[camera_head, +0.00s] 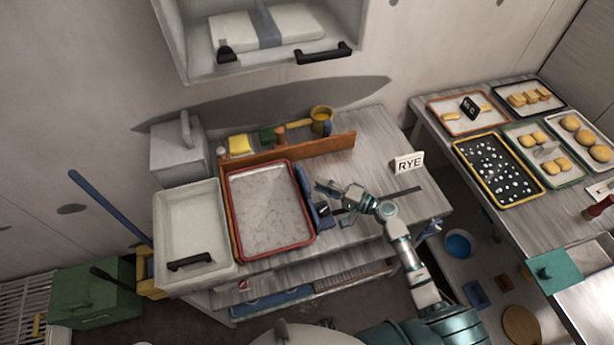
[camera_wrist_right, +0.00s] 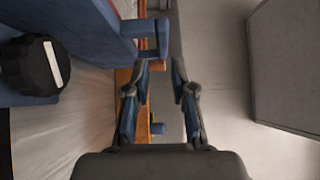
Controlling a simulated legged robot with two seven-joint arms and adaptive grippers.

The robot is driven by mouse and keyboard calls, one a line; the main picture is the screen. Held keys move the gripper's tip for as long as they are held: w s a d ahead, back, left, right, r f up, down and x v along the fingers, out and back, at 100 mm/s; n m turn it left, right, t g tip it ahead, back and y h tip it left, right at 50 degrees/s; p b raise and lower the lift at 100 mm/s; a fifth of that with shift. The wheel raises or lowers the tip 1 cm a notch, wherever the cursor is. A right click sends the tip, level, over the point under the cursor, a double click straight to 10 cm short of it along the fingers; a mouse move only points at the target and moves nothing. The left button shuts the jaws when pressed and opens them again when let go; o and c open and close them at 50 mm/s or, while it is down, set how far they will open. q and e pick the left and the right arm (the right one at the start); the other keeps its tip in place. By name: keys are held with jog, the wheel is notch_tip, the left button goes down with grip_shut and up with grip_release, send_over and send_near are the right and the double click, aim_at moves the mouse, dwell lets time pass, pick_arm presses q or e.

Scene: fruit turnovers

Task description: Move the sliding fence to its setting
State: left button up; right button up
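The sliding fence (camera_head: 307,188) is a blue bar along the right side of the red-rimmed tray (camera_head: 268,212) on the grey bench. A black knob (camera_head: 323,210) sits on its right side. My right gripper (camera_head: 328,188) is just right of the fence's far part. In the right wrist view the blue fence (camera_wrist_right: 100,22) and the black knob with a white mark (camera_wrist_right: 35,65) are at the upper left. A blue tab (camera_wrist_right: 147,30) of the fence shows beyond my open right fingers (camera_wrist_right: 160,75), which hold nothing. My left gripper is not in view.
An orange-brown wooden rail (camera_head: 315,149) runs behind the tray. A white bin (camera_head: 190,225) stands to its left. A RYE sign (camera_head: 408,163) and a dark slot (camera_head: 402,194) are on the bench at right. Bench surface (camera_head: 375,150) between rail and sign is clear.

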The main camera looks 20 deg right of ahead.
aim_at(305, 178)
jog(key=x, duration=0.4)
jog(key=s+a+p+x, duration=0.1)
jog(key=x, duration=0.2)
jog(key=shift+a+r, duration=0.1)
jog(key=shift+r, duration=0.05)
jog(key=shift+s+d, duration=0.1)
jog(key=shift+d, duration=0.4)
jog(key=c, duration=0.3)
jog(key=shift+d, duration=0.2)
grip_shut()
jog(key=shift+s+a+f+b, duration=0.1)
jog(key=shift+a+f+b, duration=0.15)
jog(key=shift+a+b, duration=0.25)
jog(key=shift+s+a+r, duration=0.1)
jog(key=shift+a, duration=0.05)
jog(key=shift+o, duration=1.5)
grip_release()
jog(key=shift+a, duration=0.1)
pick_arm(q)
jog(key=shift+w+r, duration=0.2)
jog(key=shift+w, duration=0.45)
pick_arm(e)
jog(key=shift+a, duration=0.2)
